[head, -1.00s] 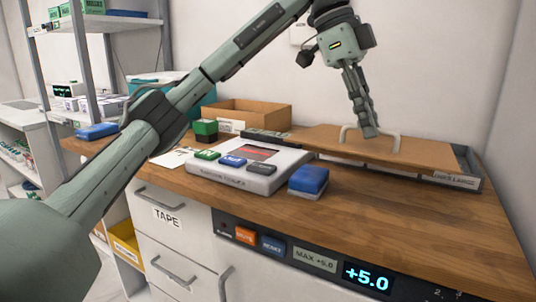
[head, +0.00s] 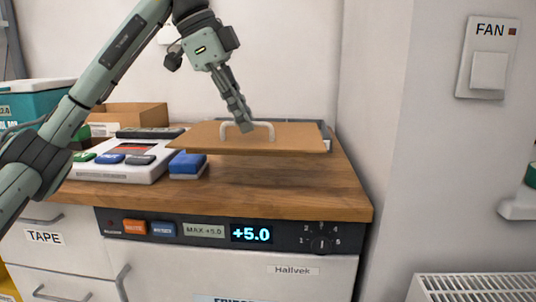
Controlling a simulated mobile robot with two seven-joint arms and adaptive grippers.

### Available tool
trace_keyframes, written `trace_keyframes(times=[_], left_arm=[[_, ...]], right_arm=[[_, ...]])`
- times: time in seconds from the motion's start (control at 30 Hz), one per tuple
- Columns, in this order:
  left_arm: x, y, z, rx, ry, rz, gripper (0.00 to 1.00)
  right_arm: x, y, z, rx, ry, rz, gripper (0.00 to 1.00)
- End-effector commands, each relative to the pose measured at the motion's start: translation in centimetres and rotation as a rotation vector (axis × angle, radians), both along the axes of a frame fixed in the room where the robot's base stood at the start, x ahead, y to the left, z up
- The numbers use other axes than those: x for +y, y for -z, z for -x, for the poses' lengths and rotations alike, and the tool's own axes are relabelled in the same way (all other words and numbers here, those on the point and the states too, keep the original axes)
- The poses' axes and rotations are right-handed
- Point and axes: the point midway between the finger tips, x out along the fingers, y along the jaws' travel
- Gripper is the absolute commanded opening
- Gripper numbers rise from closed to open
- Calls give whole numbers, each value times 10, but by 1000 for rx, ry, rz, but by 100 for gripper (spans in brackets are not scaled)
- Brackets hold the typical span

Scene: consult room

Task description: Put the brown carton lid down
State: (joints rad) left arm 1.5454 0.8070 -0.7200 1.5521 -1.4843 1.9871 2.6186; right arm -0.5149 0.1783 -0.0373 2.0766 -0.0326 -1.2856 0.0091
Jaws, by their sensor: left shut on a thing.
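The brown carton lid (head: 205,138) is a flat brown panel with a pale arched handle (head: 266,124) on top. My left gripper (head: 244,126) comes down from above and is shut on that handle. The lid is roughly level and appears to hang a little above the wooden counter (head: 270,194), with a soft shadow below it. Part of a dark-edged low item (head: 326,130) shows behind the lid's right end; the lid hides most of it. My right gripper is not in view.
A blue block (head: 187,162) lies by the lid's left end, beside a white device with coloured buttons (head: 118,172). An open brown box (head: 130,114) and a teal bin (head: 38,104) stand behind. Bare counter lies in front of the lid. A wall rises at the right.

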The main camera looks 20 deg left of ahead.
Motion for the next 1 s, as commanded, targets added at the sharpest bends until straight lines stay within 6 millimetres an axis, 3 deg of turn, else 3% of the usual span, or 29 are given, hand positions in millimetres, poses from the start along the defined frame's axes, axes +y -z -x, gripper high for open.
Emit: trace_keyframes(times=[0.2,0.4,0.57,0.8,1.0], left_arm=[[-35,29,-37,1,2,1,0],[-52,44,-56,-1,1,1,0],[-53,53,-59,0,0,0,0],[-53,85,-58,-1,0,1,0],[-53,87,-59,-2,0,0,0]], right_arm=[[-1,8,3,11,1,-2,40],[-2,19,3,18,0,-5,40],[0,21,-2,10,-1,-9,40],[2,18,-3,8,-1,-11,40],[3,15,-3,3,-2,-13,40]])
